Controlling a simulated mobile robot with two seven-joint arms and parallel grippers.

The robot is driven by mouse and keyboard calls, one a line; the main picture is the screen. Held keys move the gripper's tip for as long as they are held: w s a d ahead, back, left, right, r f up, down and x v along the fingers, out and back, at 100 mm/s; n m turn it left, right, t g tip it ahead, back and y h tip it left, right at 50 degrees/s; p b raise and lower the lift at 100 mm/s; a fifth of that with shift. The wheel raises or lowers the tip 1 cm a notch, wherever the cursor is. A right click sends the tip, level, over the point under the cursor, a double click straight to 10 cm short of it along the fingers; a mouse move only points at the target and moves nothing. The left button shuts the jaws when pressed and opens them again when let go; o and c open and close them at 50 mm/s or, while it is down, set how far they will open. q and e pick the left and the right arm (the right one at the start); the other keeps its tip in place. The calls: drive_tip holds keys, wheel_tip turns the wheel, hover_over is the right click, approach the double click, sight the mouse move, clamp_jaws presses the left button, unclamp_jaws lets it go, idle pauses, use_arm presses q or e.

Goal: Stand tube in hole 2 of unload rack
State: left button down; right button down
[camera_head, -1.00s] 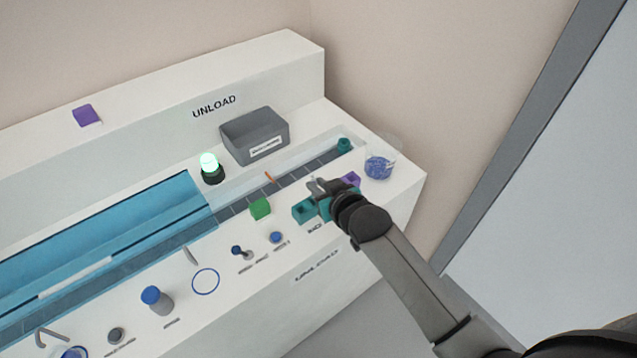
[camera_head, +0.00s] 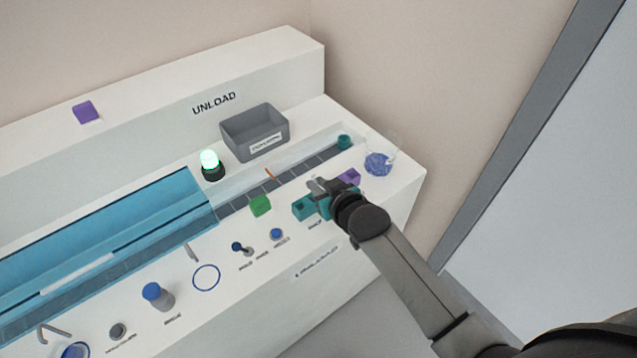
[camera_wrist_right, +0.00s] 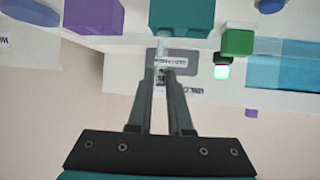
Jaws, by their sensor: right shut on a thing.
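My right gripper (camera_head: 322,187) is over the front right of the white bench, above the teal rack (camera_head: 303,208). In the right wrist view the gripper (camera_wrist_right: 165,75) is shut on a thin, clear tube (camera_wrist_right: 161,52), which shows only in part at the fingertips. The teal rack (camera_wrist_right: 182,16) is close by at the top of that view. The gripper hides part of the rack in the head view, so I cannot tell whether the tube is in a hole. My left gripper is not in view.
A green block (camera_head: 260,206) sits left of the rack, a purple block (camera_head: 348,178) right of it. A round dish of blue items (camera_head: 378,164) is near the right edge. A grey bin (camera_head: 254,135) and a lit green lamp (camera_head: 210,165) stand behind.

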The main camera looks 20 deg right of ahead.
drive_tip(key=shift+f, duration=0.4)
drive_tip(key=shift+f, duration=0.2)
drive_tip(key=shift+f+b, duration=0.4)
drive_tip(key=shift+f, duration=0.05)
drive_tip(key=c, duration=0.8)
unclamp_jaws()
drive_tip(key=shift+o, duration=0.2)
drive_tip(key=shift+s, duration=0.15)
drive_tip(key=p+v, duration=0.4)
drive_tip(key=v, duration=1.1)
